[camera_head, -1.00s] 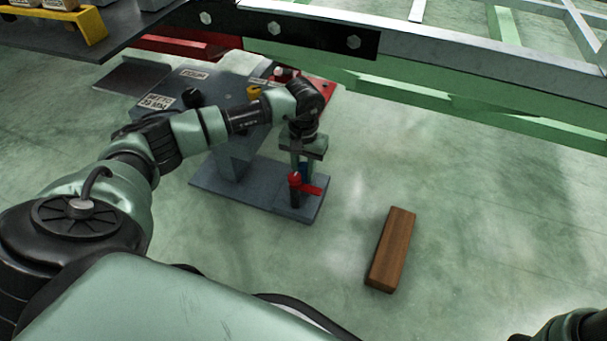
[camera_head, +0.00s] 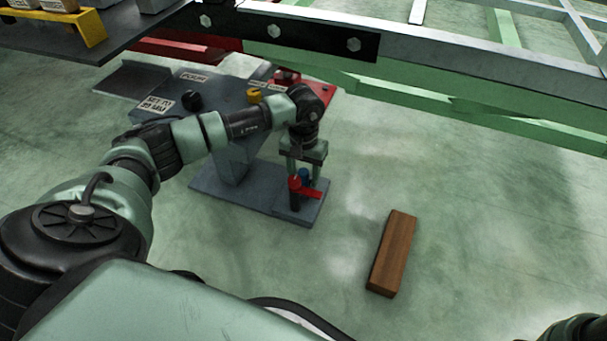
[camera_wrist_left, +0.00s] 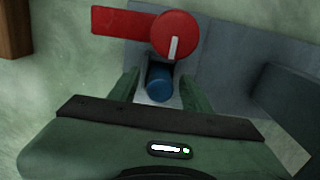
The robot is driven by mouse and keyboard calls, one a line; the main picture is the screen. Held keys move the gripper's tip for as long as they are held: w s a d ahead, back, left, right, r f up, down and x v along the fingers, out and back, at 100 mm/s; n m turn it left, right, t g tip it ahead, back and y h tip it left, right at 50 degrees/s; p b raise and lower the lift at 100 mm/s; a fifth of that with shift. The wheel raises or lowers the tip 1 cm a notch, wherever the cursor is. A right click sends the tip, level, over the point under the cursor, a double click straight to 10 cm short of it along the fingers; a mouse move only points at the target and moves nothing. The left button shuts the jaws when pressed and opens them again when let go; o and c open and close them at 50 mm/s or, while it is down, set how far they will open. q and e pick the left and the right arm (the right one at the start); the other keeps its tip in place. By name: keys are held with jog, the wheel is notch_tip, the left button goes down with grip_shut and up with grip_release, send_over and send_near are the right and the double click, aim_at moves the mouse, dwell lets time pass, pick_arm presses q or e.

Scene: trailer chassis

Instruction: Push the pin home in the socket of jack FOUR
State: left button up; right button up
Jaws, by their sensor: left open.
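The jack labelled FOUR (camera_head: 230,100) is a grey stand on a grey base plate (camera_head: 215,185). At the plate's right end is a red round knob (camera_head: 296,184) with a flat red flag (camera_head: 312,194); the knob shows a white mark in the left wrist view (camera_wrist_left: 174,38). Beside it is a blue round-headed piece (camera_head: 305,174), perhaps the pin. My left gripper (camera_head: 303,170) points down over it, open. In the left wrist view the blue head (camera_wrist_left: 159,84) lies between the two fingers, with gaps on both sides. How deep it sits is hidden.
A brown wooden block (camera_head: 393,250) lies on the floor to the right. The trailer's green and white rails (camera_head: 480,85) run across behind. A dark table (camera_head: 110,38) stands at upper left. The floor between block and jack is clear.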

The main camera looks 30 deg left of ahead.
pick_arm(q)
notch_tip(320, 180, up, 12)
jog(key=p, duration=0.8)
